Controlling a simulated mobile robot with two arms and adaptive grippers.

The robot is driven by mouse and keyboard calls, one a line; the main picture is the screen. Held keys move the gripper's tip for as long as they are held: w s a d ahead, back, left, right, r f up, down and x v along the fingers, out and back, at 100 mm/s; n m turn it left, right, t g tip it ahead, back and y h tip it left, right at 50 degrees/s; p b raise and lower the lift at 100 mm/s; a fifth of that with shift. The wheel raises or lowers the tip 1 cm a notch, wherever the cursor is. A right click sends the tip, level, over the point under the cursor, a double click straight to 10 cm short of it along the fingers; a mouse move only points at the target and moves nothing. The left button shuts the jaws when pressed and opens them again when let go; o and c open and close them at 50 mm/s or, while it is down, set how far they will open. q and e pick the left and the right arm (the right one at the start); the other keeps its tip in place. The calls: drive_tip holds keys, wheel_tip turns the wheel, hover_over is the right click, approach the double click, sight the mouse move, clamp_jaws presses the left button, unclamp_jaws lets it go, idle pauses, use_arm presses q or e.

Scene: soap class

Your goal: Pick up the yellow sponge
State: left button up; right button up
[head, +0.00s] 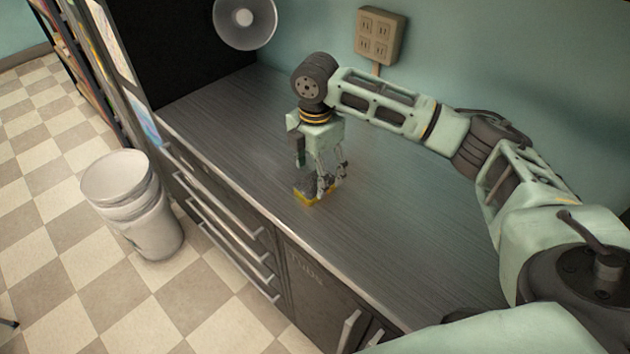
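The yellow sponge (302,199) lies on the grey countertop near its front edge. Only a small yellow part of it shows low beneath my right gripper. My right gripper (318,188) points straight down over the sponge, with its fingertips close to the counter. The fingers hide most of the sponge, and I cannot tell whether they are closed on it or only around it. My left gripper is not in view.
The countertop (400,235) is clear around the gripper. A wall outlet box (381,35) and a round lamp-like object (245,18) are at the back. A white bin (135,205) stands on the checkered floor, left of the drawers (228,232).

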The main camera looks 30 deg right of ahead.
sight(315, 182)
drive_tip(key=shift+f+p, duration=0.3)
drive_tip(key=shift+f, duration=0.2)
drive_tip(key=f, duration=0.3)
drive_tip(key=shift+w+d+p, duration=0.15)
drive_tip(key=shift+w+p, duration=0.1)
drive_tip(key=shift+p, duration=0.1)
drive_tip(key=shift+f, duration=0.45)
drive_tip(key=shift+c, duration=0.9)
drive_tip(key=shift+w, duration=0.1)
drive_tip(key=c, duration=0.6)
drive_tip(key=shift+c, duration=1.3)
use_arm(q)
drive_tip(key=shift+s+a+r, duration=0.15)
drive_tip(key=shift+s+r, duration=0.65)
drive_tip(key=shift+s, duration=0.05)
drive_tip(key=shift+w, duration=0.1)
